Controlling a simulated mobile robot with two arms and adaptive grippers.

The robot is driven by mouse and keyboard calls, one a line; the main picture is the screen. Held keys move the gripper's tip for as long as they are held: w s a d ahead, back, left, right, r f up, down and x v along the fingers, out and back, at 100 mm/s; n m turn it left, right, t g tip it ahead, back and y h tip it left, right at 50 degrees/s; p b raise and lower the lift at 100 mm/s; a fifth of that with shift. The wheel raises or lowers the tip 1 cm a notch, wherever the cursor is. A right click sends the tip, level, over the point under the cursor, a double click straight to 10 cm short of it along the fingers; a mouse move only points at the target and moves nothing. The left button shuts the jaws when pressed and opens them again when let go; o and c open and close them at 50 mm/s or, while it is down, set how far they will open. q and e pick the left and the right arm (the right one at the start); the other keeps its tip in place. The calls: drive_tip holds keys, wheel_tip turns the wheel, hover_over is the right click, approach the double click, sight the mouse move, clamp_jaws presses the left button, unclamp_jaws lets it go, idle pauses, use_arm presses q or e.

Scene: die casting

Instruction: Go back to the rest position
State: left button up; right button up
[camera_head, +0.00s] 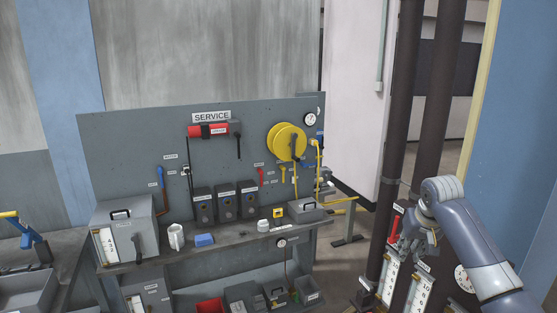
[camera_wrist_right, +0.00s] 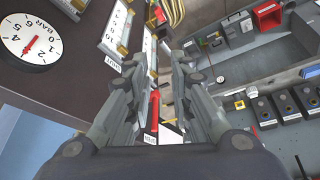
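My right gripper (camera_head: 412,246) is at the right of the head view, in front of a dark panel with gauges. In the right wrist view its two fingers (camera_wrist_right: 160,72) are apart, with nothing held between them. A red lever (camera_wrist_right: 153,108) shows in the gap between the fingers; I cannot tell how far beyond them it is. In the head view a red part (camera_head: 395,226) shows just left of the gripper. My left gripper is not in view.
A service bench (camera_head: 240,243) with a grey pegboard (camera_head: 130,150) stands at the centre left. Dark vertical pipes (camera_head: 402,100) rise beside my right arm. A round gauge (camera_wrist_right: 30,42) and white scale plates (camera_wrist_right: 117,28) are close to the right gripper.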

drive_tip(key=s+a+f+n+y, duration=0.1)
drive_tip(key=s+a+f+n, duration=0.1)
drive_tip(key=s+a+f, duration=0.6)
drive_tip(key=s+a+f+n, duration=0.2)
drive_tip(key=s+a+f, duration=0.3)
drive_tip(key=s+f, duration=0.65)
drive_tip(key=s+a+f+g, duration=0.1)
drive_tip(key=s+f, duration=0.1)
drive_tip(key=s, duration=2.2)
wheel_tip(320, 180, down, 33)
drive_tip(key=s+g+b, duration=0.1)
drive_tip(key=s+b, duration=0.1)
drive_tip(key=b, duration=0.5)
use_arm(q)
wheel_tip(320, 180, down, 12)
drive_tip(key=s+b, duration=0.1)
drive_tip(key=b, duration=0.4)
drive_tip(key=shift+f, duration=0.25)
use_arm(e)
drive_tip(key=s+d+f, duration=0.1)
drive_tip(key=s+f, duration=0.7)
drive_tip(key=f, duration=0.3)
drive_tip(key=s+d+f+g, duration=0.1)
drive_tip(key=s+d+f, duration=0.1)
drive_tip(key=s+f, duration=0.6)
wheel_tip(320, 180, down, 3)
drive_tip(key=shift+s+f+g, duration=0.1)
drive_tip(key=shift+s+g, duration=0.2)
